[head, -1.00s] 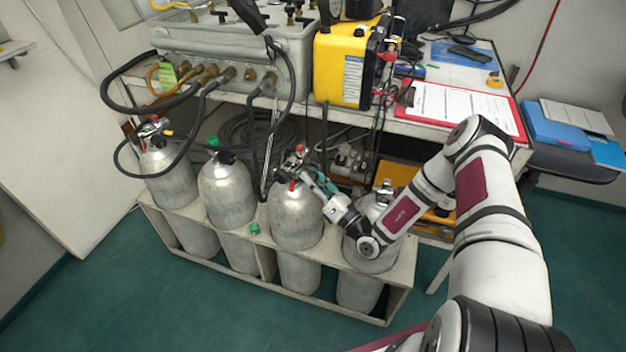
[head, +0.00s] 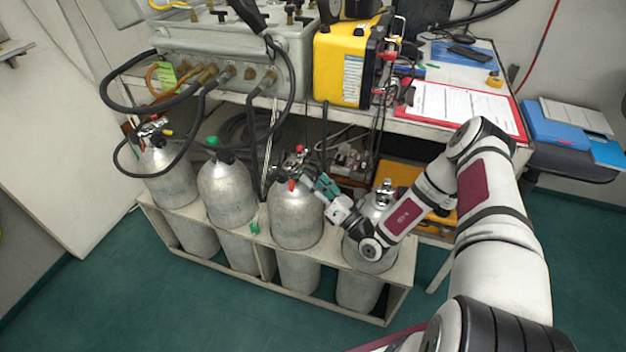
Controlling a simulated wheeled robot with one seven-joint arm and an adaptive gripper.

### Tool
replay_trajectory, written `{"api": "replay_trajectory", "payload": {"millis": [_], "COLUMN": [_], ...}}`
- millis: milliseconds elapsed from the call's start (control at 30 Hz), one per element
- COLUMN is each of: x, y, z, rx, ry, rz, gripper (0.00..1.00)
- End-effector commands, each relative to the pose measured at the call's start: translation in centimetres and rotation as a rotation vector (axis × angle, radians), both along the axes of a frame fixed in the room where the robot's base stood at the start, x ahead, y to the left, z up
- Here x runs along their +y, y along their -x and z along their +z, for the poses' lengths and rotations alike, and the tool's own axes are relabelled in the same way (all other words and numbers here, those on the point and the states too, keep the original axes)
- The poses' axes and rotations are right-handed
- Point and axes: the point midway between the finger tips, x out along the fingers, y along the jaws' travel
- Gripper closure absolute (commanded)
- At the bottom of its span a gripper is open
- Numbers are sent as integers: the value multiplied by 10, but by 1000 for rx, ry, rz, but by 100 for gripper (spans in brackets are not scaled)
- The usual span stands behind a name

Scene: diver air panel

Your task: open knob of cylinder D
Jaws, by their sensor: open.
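Four grey cylinders stand in a row in a low rack (head: 262,268); no letter is readable, so I cannot tell which is D. My gripper (head: 313,180) is open at the upper right of the third cylinder from the left (head: 296,218), close beside its valve (head: 295,168), which has a red part. Whether the fingers touch the valve or its knob, I cannot tell. The rightmost cylinder (head: 367,238) has a bare metal valve (head: 385,190) and is partly hidden by my arm. The second cylinder (head: 228,195) and the leftmost cylinder (head: 170,180) stand farther left.
A grey gas panel (head: 225,50) with black hoses (head: 122,105) and a yellow case (head: 340,65) stand on the bench above the cylinders. Hoses hang in front of the left cylinders. A red clipboard (head: 460,105) lies on the bench. The green floor (head: 130,290) in front is clear.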

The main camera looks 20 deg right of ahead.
Motion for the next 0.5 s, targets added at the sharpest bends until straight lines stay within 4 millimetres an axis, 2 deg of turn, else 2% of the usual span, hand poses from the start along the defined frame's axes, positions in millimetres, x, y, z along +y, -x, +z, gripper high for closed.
{"api": "replay_trajectory", "payload": {"millis": [500], "x": [-40], "y": [82], "z": [-28], "rx": [4], "ry": [0], "rz": [-3], "gripper": [47]}}
